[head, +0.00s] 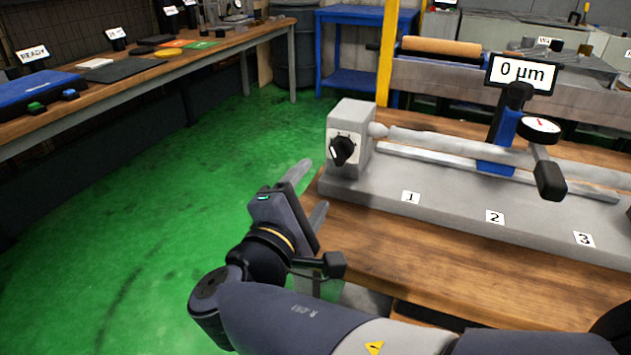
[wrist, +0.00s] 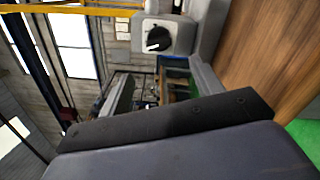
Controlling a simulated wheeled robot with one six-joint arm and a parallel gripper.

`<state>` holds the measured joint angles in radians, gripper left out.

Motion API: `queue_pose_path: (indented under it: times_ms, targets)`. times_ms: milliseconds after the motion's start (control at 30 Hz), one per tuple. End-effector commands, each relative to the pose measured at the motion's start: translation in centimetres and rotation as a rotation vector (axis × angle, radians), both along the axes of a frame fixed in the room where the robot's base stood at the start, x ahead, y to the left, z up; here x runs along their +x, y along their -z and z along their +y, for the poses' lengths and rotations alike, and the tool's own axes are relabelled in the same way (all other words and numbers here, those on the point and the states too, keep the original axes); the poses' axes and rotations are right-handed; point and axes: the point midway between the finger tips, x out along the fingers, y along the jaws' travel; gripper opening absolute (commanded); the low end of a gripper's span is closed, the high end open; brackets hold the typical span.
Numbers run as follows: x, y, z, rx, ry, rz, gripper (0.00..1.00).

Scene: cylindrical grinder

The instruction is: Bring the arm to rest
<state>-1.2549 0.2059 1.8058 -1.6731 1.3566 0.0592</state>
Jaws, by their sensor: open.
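My gripper (head: 308,190) is at the left end of the bench with the grinder fixture, over the green floor and the bench's edge. Its two grey fingers stand apart with nothing between them. In the wrist view the open fingers (wrist: 160,92) show below a grey headstock with a black knob (wrist: 157,38). My arm reaches in from the bottom right of the head view, bent at the wrist. The gripper appears apart from the headstock (head: 350,125), though the exact gap is hard to tell.
A long shaft (head: 450,142) lies along the grey fixture base (head: 450,205), with a dial gauge (head: 539,128) and a "0 µm" display (head: 522,73) above it. A wooden side bench (head: 150,65) stands at the left. The green floor (head: 150,210) between is clear.

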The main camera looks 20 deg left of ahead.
Motion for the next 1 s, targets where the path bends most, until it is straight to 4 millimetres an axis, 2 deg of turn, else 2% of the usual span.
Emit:
queue_pose_path:
  times_ms: [300,467,1000]
  targets:
    - [0.1,0.0,0.0,0.000,0.000,0.000,0.62]
    - [1.2,0.1,-0.1,0.001,0.003,0.000,0.62]
    - [9.9,0.1,-0.8,0.000,0.003,0.000,0.62]
